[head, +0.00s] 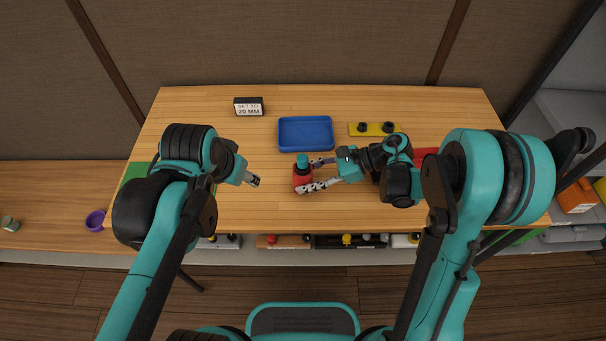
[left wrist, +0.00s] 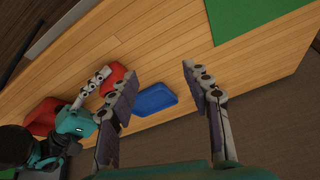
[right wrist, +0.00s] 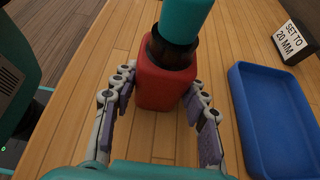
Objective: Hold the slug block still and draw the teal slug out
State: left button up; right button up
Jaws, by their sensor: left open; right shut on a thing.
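The red slug block (head: 302,180) stands upright on the wooden table, with the teal slug (head: 302,160) sticking up from its top. In the right wrist view the teal slug (right wrist: 184,18) sits in a black collar on the block (right wrist: 163,88). My right gripper (head: 314,175) is shut on the red block, one finger on each side. My left gripper (head: 253,181) is open and empty, apart from the block on its left. In the left wrist view its fingers are wide apart, and the red block (left wrist: 114,77) shows beyond one finger; the teal slug cannot be made out there.
A blue tray (head: 305,147) lies behind the block. A "SET TO 20 MM" sign (head: 249,106) stands at the back left. A yellow plate with black knobs (head: 374,129) lies at the back right. A green mat (head: 136,170) is at the left edge.

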pick_arm(q)
jog(key=w+d+r+m+g, duration=0.3)
jog(key=w+d+r+m, duration=0.1)
jog(key=w+d+r, duration=0.15)
notch_tip(320, 180, up, 2)
jog(key=m+g, duration=0.2)
jog(key=m, duration=0.3)
send_over(303, 156)
jog(key=shift+y, duration=0.3)
notch_tip(303, 156, down, 11)
jog(key=shift+s+f, duration=0.1)
jog(key=shift+a, duration=0.1)
grip_shut()
jog(key=c, duration=0.9)
grip_release()
jog(key=shift+c, duration=0.9)
jog(key=shift+r, duration=2.7)
